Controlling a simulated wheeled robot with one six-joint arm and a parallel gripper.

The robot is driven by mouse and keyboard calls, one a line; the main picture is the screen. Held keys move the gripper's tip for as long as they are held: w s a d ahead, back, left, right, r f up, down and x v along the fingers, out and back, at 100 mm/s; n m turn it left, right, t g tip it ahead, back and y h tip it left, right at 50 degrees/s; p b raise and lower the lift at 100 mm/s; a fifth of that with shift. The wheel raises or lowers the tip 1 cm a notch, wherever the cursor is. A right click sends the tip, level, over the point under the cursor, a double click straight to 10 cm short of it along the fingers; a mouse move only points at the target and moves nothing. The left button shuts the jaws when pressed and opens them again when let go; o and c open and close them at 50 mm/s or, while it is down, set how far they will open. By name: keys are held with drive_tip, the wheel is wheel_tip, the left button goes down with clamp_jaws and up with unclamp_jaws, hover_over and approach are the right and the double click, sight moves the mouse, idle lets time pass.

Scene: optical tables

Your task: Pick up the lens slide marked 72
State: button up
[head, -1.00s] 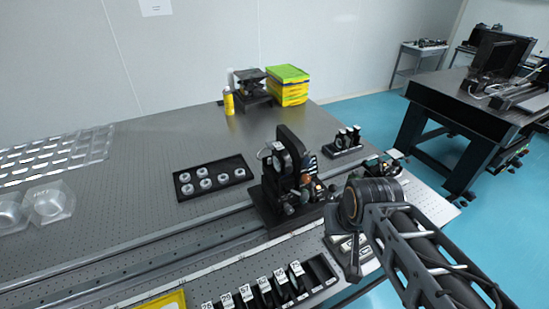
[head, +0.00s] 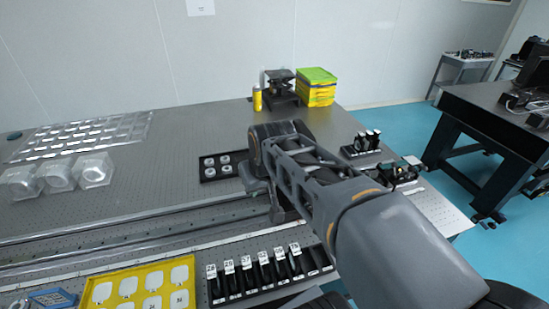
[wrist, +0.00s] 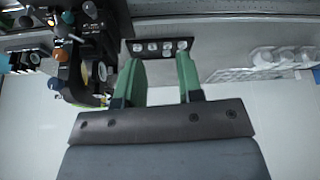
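Several dark lens slides with white number tags (head: 263,255) stand in a row in a black rack (head: 318,259) at the front of the table in the head view. The tags are too small to read surely, so I cannot tell which slide is marked 72. My gripper (wrist: 160,62) shows in the wrist view with its two green fingers apart and nothing between them. In the head view its fingers are hidden behind my arm, which reaches over the table beyond the rack. The slides cannot be made out in the wrist view.
A yellow tray (head: 87,297) of pale plates lies left of the rack. A black tray (head: 207,180) of round parts lies farther back. In the wrist view, a dark optical mount (wrist: 100,45) stands left of my gripper. Clear boxes (head: 95,172) stand at the left.

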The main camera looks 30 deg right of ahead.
drive_tip(key=w+d+r+m+p, duration=0.1)
drive_tip(key=w+d+r, duration=0.2)
drive_tip(key=w+d, duration=0.55)
drive_tip(key=w+d+r+m+p, duration=0.1)
drive_tip(key=w+d+r, duration=0.35)
drive_tip(key=d, duration=0.75)
drive_tip(key=shift+h, duration=0.3)
drive_tip(key=x, duration=0.2)
drive_tip(key=p+x, duration=0.1)
drive_tip(key=x, duration=0.3)
drive_tip(key=shift+w+f, duration=0.25)
drive_tip(key=shift+w, duration=0.2)
drive_tip(key=shift+p+x, duration=1.4)
drive_tip(key=shift+x, duration=1.95)
clamp_jaws()
drive_tip(key=shift+r, duration=0.1)
